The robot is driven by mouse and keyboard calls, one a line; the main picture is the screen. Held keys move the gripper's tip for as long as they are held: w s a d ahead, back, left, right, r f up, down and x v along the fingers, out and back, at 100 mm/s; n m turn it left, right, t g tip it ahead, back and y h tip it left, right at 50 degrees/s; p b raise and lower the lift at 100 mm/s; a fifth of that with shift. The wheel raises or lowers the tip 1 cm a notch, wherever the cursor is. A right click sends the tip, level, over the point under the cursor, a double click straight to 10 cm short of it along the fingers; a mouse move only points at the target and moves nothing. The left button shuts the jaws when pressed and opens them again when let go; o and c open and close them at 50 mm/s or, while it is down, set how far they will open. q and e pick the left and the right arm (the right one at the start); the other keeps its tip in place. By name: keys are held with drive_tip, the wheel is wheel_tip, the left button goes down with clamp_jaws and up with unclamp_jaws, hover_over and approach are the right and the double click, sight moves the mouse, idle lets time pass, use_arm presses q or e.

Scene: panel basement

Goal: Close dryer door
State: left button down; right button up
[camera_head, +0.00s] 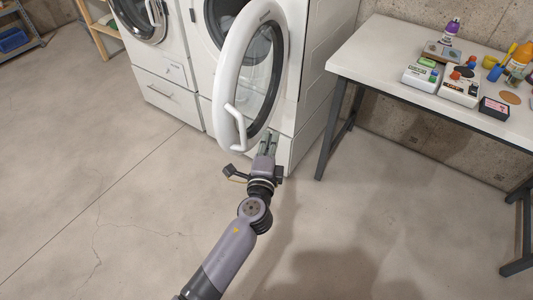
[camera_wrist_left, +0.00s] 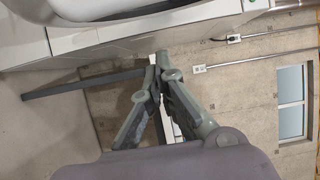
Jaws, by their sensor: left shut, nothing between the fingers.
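The dryer door (camera_head: 232,80) is a white oval frame with dark glass and a white curved handle (camera_head: 238,128). It stands open, swung out from the dryer (camera_head: 312,75) toward me. My left gripper (camera_head: 268,138) is shut and empty, just right of the door's lower edge in the head view. I cannot tell whether it touches the door. In the left wrist view the shut fingers (camera_wrist_left: 163,62) point up, below a white rounded edge, likely the door (camera_wrist_left: 110,10). My right gripper is in neither view.
A second white machine (camera_head: 150,45) stands left of the dryer. A table (camera_head: 390,62) with bottles and small boxes stands to the right, its dark legs (camera_head: 333,125) close to the dryer. A shelf with a blue bin (camera_head: 12,40) is far left. The concrete floor (camera_head: 110,200) in front is clear.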

use_arm(q)
drive_tip(key=a+p, duration=0.1)
drive_tip(key=a, duration=0.3)
drive_tip(key=shift+s+a+f, duration=0.1)
drive_tip(key=shift+s, duration=0.05)
